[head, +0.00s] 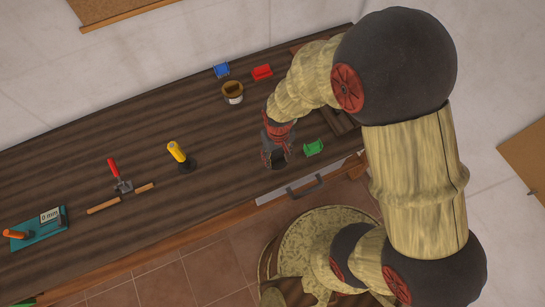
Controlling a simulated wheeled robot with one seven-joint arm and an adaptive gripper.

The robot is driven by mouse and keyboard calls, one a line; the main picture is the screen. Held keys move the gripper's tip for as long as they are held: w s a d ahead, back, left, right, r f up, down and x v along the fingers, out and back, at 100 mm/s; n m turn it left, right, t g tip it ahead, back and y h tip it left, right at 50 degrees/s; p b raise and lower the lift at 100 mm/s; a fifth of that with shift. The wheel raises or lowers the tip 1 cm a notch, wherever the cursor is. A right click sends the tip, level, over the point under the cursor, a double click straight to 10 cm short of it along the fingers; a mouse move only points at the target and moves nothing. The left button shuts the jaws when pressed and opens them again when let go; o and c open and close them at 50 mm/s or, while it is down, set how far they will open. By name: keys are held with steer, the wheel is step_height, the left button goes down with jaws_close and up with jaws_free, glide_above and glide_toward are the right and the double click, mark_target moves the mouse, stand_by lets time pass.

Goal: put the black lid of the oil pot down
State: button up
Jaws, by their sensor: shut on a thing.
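The oil pot (232,97) stands upright on the wooden bench, a small pot with a pale label and a brown top; no black lid shows on it. My gripper (277,157) points down over the bench, to the lower right of the pot and apart from it. It is shut on a small dark thing, taken as the black lid. The fingers and their shadow hide most of it, and I cannot tell whether it touches the bench.
The bench between pot and yellow tool is clear.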

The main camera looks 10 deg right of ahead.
mark_target(273, 154)
steer(key=w+f, duration=0.1)
steer(key=w+a+f, duration=0.1)
steer(key=f, duration=0.1)
steer(key=shift+w+a+f, duration=0.1)
steer(key=shift+w, duration=0.15)
steer(key=shift+f, duration=1.5)
steer(key=shift+f, duration=0.15)
steer(key=o, duration=1.3)
